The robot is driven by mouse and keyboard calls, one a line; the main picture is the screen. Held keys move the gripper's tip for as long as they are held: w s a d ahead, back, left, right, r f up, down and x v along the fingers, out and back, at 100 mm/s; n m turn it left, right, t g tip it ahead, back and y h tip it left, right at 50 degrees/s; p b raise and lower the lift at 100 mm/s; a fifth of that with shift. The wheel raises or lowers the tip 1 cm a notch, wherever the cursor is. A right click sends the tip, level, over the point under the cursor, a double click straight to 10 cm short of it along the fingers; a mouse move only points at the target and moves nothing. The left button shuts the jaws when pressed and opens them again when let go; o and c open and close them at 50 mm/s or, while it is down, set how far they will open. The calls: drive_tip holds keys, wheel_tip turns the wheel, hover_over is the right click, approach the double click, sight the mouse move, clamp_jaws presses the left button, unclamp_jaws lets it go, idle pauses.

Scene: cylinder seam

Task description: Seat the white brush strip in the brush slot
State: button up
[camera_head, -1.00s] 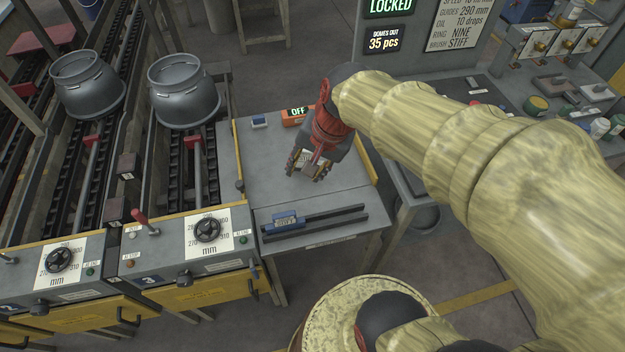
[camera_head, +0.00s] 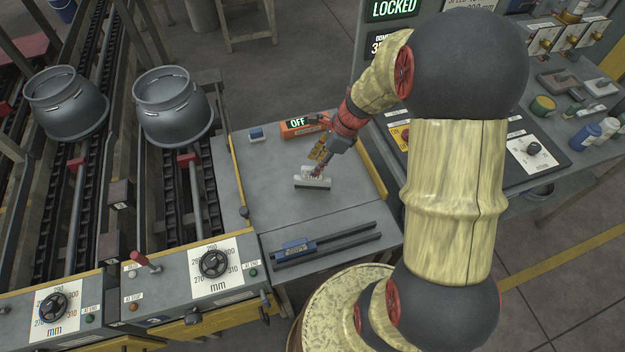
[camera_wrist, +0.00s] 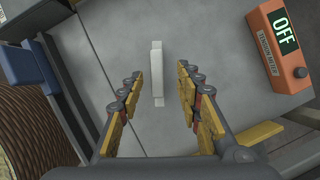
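The white brush strip (camera_head: 313,178) lies on the grey bench top. It also shows in the wrist view (camera_wrist: 157,73) as a narrow white bar between my fingers, with a gap on both sides. My gripper (camera_head: 319,167) is just behind it in the head view, its fingers reaching down toward it. In the wrist view my gripper (camera_wrist: 160,75) is open and empty. I cannot tell for sure that these rails are the brush slot.
A grey pot (camera_head: 172,105) stands at left. The bench middle is mostly clear.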

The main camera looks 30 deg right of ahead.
sight(313, 178)
drive_tip(key=b+x, duration=0.1)
drive_tip(key=x, duration=0.3)
drive_tip(key=shift+s+f+b, duration=0.15)
drive_tip(key=shift+f+b, duration=0.1)
drive_tip(key=shift+b, duration=0.1)
drive_tip(key=shift+c, duration=1)
clamp_jaws()
